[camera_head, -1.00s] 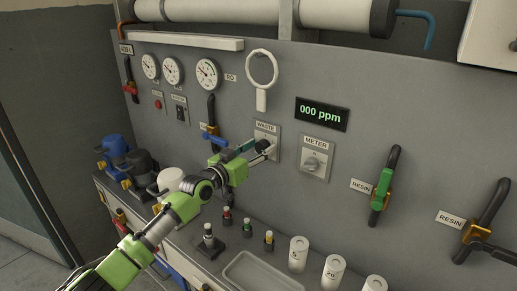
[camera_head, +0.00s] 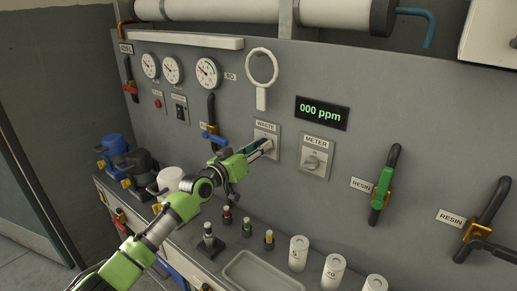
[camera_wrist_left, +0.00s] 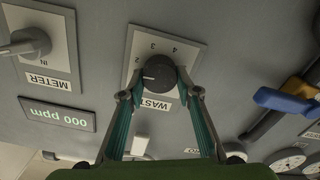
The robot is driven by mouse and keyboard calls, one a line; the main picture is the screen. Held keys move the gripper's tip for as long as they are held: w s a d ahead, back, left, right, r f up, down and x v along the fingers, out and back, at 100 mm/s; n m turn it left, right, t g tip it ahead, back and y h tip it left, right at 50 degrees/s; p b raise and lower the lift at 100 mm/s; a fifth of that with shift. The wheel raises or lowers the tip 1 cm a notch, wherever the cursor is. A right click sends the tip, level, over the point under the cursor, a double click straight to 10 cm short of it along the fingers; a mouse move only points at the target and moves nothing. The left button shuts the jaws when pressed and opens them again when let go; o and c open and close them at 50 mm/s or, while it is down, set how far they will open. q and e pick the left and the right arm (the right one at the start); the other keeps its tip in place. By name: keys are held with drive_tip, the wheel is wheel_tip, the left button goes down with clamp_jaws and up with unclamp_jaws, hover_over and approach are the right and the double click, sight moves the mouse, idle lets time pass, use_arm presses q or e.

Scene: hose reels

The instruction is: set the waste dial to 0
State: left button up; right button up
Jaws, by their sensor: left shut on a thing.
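The waste dial (camera_wrist_left: 160,73) is a dark round knob on a light plate (camera_wrist_left: 137,48) marked WASTE, upside down in the left wrist view. Numbers 2, 3 and 4 show beside it, and a pale pointer mark sits on the knob's left side in that view. In the head view the waste plate (camera_head: 262,130) is mostly behind my gripper. My left gripper (camera_head: 267,145) reaches the dial, and in the wrist view its teal fingers (camera_wrist_left: 160,92) are shut on the knob from both sides. My right gripper is in neither view.
The meter dial (camera_head: 312,161) is just right of the waste dial, under a display (camera_head: 322,113) reading 000 ppm. A blue-handled valve (camera_head: 212,132) stands close on the left. Several small bottles and a tray (camera_head: 262,272) sit on the ledge below.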

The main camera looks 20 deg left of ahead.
use_arm(q)
drive_tip(key=n+p, duration=0.1)
drive_tip(key=n, duration=0.4)
drive_tip(key=n+p, duration=0.1)
drive_tip(key=n, duration=0.5)
drive_tip(key=n+p, duration=0.2)
drive_tip(key=n, duration=0.4)
drive_tip(key=shift+a+f, duration=0.15)
drive_tip(key=shift+f, duration=0.2)
drive_tip(key=o, duration=1.1)
drive_tip(key=shift+w, duration=0.1)
drive_tip(key=v, duration=1.2)
